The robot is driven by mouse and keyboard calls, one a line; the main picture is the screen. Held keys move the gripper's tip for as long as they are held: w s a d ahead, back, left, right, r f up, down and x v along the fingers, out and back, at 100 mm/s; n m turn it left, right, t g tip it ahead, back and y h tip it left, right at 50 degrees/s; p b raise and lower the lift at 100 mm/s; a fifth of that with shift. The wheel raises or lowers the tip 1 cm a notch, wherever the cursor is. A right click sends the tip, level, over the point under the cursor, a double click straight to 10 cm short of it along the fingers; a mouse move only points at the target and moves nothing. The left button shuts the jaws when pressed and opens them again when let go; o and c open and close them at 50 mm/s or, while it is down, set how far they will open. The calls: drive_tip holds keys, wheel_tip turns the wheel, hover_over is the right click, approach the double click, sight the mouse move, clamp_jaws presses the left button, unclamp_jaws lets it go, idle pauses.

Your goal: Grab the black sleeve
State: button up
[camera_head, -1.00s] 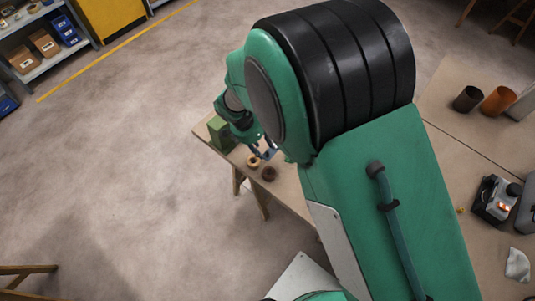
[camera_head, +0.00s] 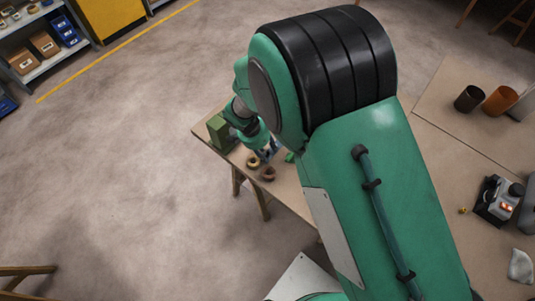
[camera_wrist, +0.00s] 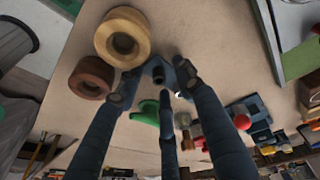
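A small dark cylindrical piece (camera_wrist: 158,75), which may be the black sleeve, shows between the fingertips in the wrist view; its outline merges with the dark blue fingers. My gripper (camera_wrist: 156,84) has its fingers spread apart, and I see no clear grip on anything. In the head view my gripper (camera_head: 267,153) is low over the far end of the wooden table, partly hidden behind my arm. A tan ring (camera_wrist: 104,38) and a brown ring (camera_wrist: 84,84) lie beside the fingers. In the head view the tan ring (camera_head: 253,161) and brown ring (camera_head: 267,174) are close to the gripper.
A green block (camera_head: 220,132) stands at the table's far corner. A green piece (camera_wrist: 144,114) and a red ball (camera_wrist: 242,122) lie near the fingers. A dark tube (camera_head: 469,99) and an orange tube (camera_head: 500,100) stand on the right table. My arm hides the table's middle.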

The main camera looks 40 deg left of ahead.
drive_tip(key=shift+c, duration=0.2)
clamp_jaws()
drive_tip(key=shift+r, duration=0.15)
drive_tip(key=shift+r, duration=0.55)
drive_tip(key=shift+s+d+r+p, duration=0.15)
drive_tip(key=shift+d+r+p, duration=0.1)
drive_tip(key=shift+r, duration=0.35)
drive_tip(key=shift+s+d+r+p, duration=0.15)
drive_tip(key=shift+r+p, duration=0.1)
drive_tip(key=shift+r, duration=0.3)
drive_tip(key=s+d, duration=0.2)
drive_tip(key=d, duration=0.2)
drive_tip(key=s+d+r, duration=0.1)
drive_tip(key=s+d, duration=0.2)
drive_tip(key=d, duration=0.1)
drive_tip(key=s+d+p, duration=0.1)
drive_tip(key=s+d, duration=0.2)
drive_tip(key=d, duration=0.1)
drive_tip(key=shift+s+d+r, duration=0.15)
drive_tip(key=shift+s+d, duration=0.05)
drive_tip(key=shift+s, duration=0.05)
